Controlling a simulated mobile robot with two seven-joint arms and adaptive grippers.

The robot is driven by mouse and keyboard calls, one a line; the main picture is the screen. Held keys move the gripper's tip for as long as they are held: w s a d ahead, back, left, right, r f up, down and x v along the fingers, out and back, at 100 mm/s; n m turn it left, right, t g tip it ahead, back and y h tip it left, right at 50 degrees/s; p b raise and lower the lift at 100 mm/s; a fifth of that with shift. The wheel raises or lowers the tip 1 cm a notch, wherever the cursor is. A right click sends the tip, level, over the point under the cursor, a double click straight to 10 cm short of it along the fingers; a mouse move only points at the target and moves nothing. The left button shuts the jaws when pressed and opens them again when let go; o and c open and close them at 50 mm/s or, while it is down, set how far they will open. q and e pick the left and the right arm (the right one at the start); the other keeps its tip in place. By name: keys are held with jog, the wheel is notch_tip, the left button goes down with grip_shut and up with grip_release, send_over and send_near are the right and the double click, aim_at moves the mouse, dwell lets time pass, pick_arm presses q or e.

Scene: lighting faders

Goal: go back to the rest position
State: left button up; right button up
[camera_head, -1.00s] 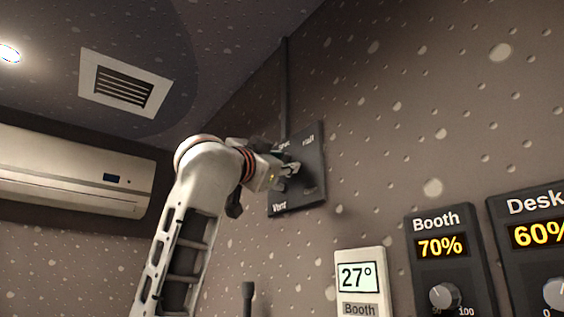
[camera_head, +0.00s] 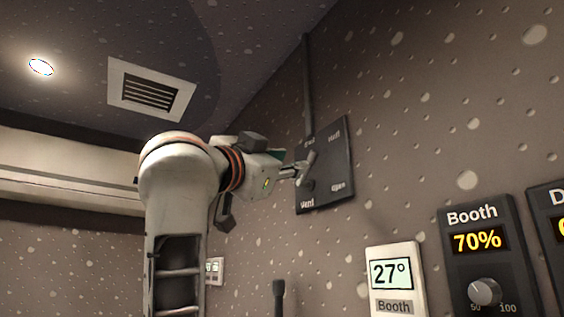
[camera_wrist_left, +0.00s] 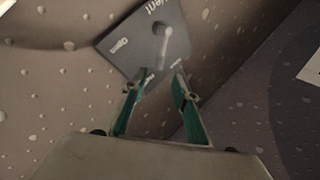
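My left gripper (camera_head: 298,172) is in front of the dark wall panel (camera_head: 338,160), and its fingers overlap the panel's left part in the head view. In the left wrist view my left gripper (camera_wrist_left: 158,88) has its two green-sided fingers apart with nothing between them. The panel (camera_wrist_left: 125,45) is beyond the fingertips there, with a pale lever (camera_wrist_left: 164,42) on it that stands clear of the fingers. Labels on the panel read "Vent", "Half" and "Open"; a further one is too blurred to read surely. My right gripper is in neither view.
A thermostat (camera_head: 395,281) showing 27°, a Booth dial box (camera_head: 490,265) at 70% and another dark box (camera_head: 552,205) are on the wall at right. A ceiling vent (camera_head: 150,92) is above. A dark upright post (camera_head: 279,298) stands at the bottom middle.

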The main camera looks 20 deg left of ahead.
pick_arm(q)
jog(key=shift+v, duration=0.95)
